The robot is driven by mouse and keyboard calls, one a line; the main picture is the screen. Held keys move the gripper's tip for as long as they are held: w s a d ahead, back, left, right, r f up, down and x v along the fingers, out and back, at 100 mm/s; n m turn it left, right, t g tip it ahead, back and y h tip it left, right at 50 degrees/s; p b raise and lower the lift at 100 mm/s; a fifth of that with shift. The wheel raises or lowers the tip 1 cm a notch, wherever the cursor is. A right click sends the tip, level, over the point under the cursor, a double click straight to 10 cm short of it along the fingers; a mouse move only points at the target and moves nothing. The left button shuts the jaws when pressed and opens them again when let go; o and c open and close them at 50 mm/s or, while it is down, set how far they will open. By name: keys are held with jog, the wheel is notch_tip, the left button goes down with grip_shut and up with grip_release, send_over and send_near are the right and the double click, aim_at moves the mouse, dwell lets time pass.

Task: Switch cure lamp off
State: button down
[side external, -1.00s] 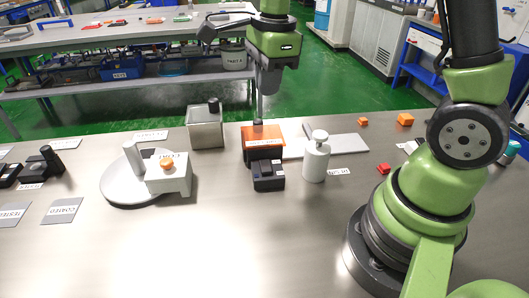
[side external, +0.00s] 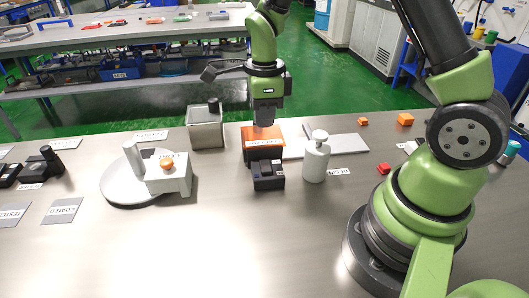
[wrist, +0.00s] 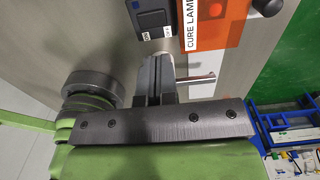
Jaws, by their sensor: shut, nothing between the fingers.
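The cure lamp is an orange box (side external: 263,133) with a white label, standing mid-table in the side view. Its orange body (wrist: 208,38) and "CURE LAMP" label show at the top of the wrist view. A dark switch box (side external: 268,178) sits on its near side. In the wrist view this switch box (wrist: 153,16) has a blue-grey rocker and small white tags beside it; I cannot tell the rocker's position for sure. My gripper (side external: 263,124) is shut and empty, over the lamp in the side view. In the wrist view its fingertips (wrist: 155,60) point toward the switch box's lower edge.
A white pump bottle (side external: 316,160) stands right of the switch box. A grey open container (side external: 206,129) stands behind left, and a turntable disc (side external: 121,187) with a white orange-knobbed unit (side external: 171,177) is left. The front of the table (side external: 220,250) is clear.

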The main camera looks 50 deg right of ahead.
aim_at(266, 166)
notch_tip(266, 166, down, 10)
jog(key=shift+r, duration=0.15)
dwell(0.7)
jog(key=shift+s+a+r, duration=0.15)
jog(key=shift+s+a, duration=0.35)
jog(key=shift+a, duration=0.05)
notch_tip(266, 166, up, 14)
dwell(0.7)
